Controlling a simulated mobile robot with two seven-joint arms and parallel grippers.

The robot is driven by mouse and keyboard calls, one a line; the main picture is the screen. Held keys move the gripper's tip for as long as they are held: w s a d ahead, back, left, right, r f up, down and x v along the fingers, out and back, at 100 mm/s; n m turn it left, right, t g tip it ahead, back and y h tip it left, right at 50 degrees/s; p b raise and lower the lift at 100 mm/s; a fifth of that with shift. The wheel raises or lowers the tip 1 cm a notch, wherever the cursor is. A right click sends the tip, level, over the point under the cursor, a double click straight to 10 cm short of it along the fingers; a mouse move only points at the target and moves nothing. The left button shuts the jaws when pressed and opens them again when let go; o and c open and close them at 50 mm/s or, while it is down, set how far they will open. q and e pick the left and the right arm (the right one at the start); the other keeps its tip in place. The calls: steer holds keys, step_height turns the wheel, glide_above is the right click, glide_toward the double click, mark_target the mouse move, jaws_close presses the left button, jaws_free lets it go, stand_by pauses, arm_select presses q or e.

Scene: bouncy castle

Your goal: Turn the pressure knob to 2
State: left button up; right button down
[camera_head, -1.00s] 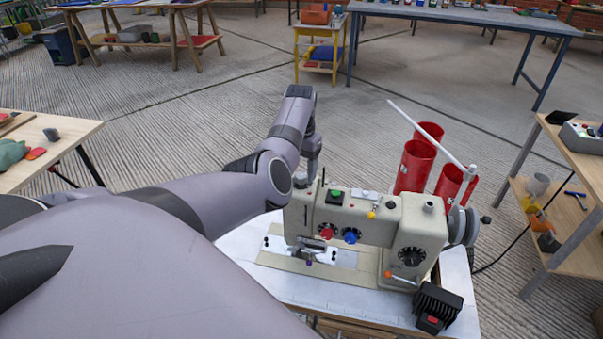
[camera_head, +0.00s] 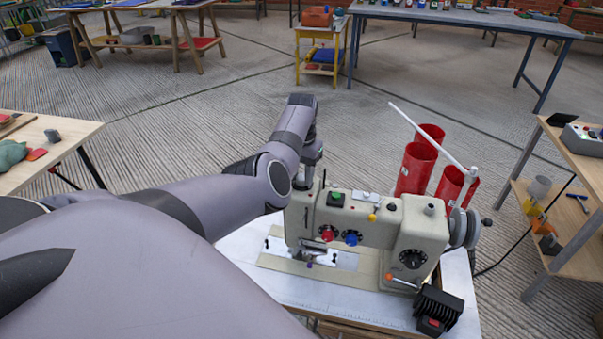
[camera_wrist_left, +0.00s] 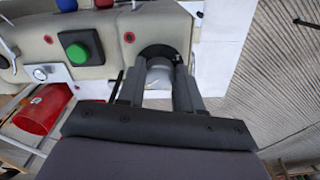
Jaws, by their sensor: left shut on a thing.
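A cream sewing machine (camera_head: 375,222) stands on a white-topped table. A pale grey knob (camera_wrist_left: 159,76) with a round black dial (camera_wrist_left: 157,51) sits at the head end of the machine in the left wrist view; it is likely the pressure knob. My left gripper (camera_wrist_left: 160,84) is shut on this knob, one finger on each side. In the head view the left gripper (camera_head: 302,182) is at the machine's left end, and the arm hides the knob there. The dial's numbers and the knob's setting cannot be read. The right gripper is out of view.
A red knob (camera_head: 327,235) and a blue knob (camera_head: 351,238) are on the machine's front. A green button (camera_head: 336,196) is on top. Red cylinders (camera_head: 414,168) stand behind, below a slanted white rod (camera_head: 430,136). A small black box (camera_head: 438,306) is at front right.

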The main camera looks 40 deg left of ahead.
arm_select(q)
steer(key=n+p, duration=0.1)
steer(key=n, duration=0.3)
steer(key=shift+r+n+p, duration=0.1)
steer(key=shift+n+p, duration=0.2)
steer(key=shift+p, duration=0.05)
steer(key=n, duration=0.2)
steer(key=shift+w+n, duration=0.1)
steer(key=shift+n, duration=0.3)
steer(key=n, duration=0.2)
steer(key=shift+n+p, duration=0.3)
steer(key=n, duration=0.6)
steer(key=shift+w, duration=0.15)
steer(key=n, duration=0.3)
steer(key=shift+n, duration=0.4)
steer(key=shift+w+n+b, duration=0.1)
steer(key=shift+n+b, duration=0.2)
steer(key=shift+n, duration=1.4)
steer(key=shift+a, duration=0.1)
steer(key=o, duration=1)
